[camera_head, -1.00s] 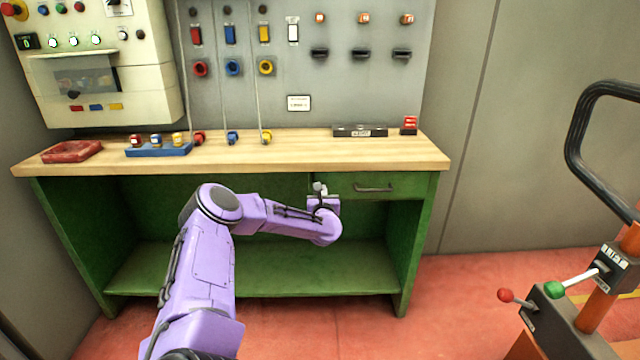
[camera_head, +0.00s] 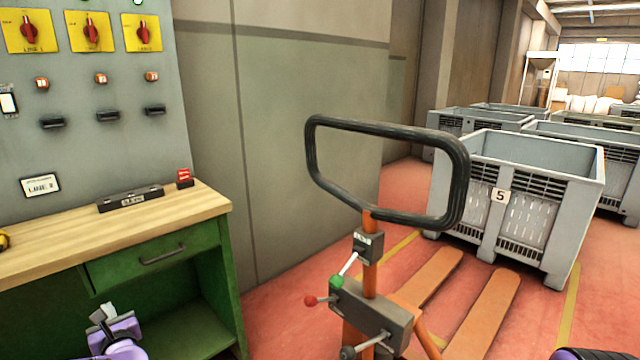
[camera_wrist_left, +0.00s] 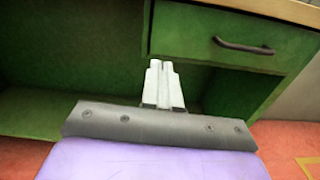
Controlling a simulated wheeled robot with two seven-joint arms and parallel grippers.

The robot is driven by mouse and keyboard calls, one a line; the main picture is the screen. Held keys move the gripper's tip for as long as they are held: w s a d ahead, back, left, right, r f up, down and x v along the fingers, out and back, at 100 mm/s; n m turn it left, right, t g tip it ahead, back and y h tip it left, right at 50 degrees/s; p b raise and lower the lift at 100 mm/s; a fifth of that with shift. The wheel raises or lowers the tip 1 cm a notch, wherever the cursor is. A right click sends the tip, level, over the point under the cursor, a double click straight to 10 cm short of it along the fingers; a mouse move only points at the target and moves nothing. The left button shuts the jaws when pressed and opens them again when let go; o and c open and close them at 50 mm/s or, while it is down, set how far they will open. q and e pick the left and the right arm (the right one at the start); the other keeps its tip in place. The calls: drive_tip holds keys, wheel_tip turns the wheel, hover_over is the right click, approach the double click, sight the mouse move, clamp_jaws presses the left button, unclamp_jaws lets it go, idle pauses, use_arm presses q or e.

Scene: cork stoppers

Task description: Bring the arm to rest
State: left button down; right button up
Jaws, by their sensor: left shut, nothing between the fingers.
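My left gripper (camera_head: 104,312) shows at the bottom left of the head view, in front of the green workbench (camera_head: 228,262) and below its wooden top. In the left wrist view the same gripper (camera_wrist_left: 160,64) has its two pale fingers side by side, shut with nothing between them. It points at the bench's open shelf space, left of the drawer (camera_wrist_left: 225,40), and looks clear of the bench. Most of my left arm is outside the head view. A small purple and black part of my own body shows at the bottom right edge. My right gripper is not in view.
An orange pallet truck (camera_head: 370,280) with a black loop handle (camera_head: 312,160) stands right of the bench. Grey crates (camera_head: 520,190) stand behind it, one marked 5. A wall panel with red switches (camera_head: 90,32) rises behind the bench. Red floor shows between bench and truck.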

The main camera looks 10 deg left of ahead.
use_arm(q)
drive_tip(key=s+d+f+m+h+p, duration=0.1)
drive_tip(key=d+f+m+h, duration=0.4)
drive_tip(key=d+m, duration=0.6)
drive_tip(key=s+d+f+m+h+p, duration=0.15)
drive_tip(key=d+f+m+h, duration=0.35)
drive_tip(key=d+m, duration=0.6)
drive_tip(key=s+d+f+m+g+p, duration=0.1)
drive_tip(key=s+d+f+m+g, duration=0.2)
drive_tip(key=s+m, duration=0.5)
drive_tip(key=s+d+f+m+g+h+p, duration=0.1)
drive_tip(key=s+d+f+m+g, duration=0.3)
drive_tip(key=s+m, duration=0.5)
drive_tip(key=s+f+p, duration=0.1)
drive_tip(key=s+f, duration=0.1)
drive_tip(key=s, duration=0.7)
drive_tip(key=shift+s+d+m+p, duration=0.15)
drive_tip(key=shift+m+p, duration=0.15)
